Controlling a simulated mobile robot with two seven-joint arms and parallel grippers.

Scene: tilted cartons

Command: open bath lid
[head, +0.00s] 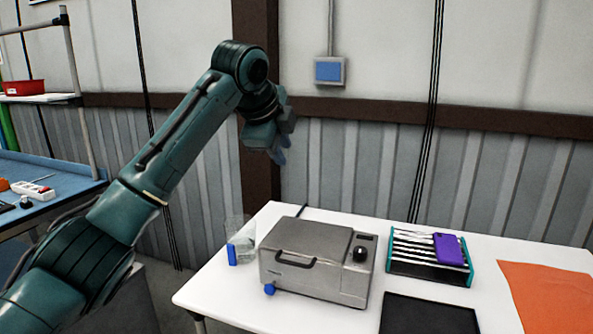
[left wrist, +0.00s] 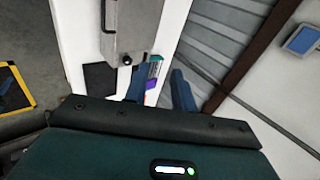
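The bath (head: 318,262) is a grey metal box on the white table, with a dark handle (head: 295,259) on its lid (head: 312,236), a black knob and a small blue part low at the front. The lid looks shut. Part of the bath also shows at the top of the left wrist view (left wrist: 127,28). My left gripper (head: 279,154) is raised in the air behind and above the bath, apart from it. In the left wrist view its two blue fingers (left wrist: 160,90) stand apart with nothing held between them. My right gripper is in neither view.
On the white table (head: 240,308), a clear beaker (head: 240,246) stands left of the bath. A teal rack (head: 408,267) with a purple item (head: 449,249) stands to its right, near a black mat (head: 430,316) and an orange cloth (head: 550,298). A wall lies behind.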

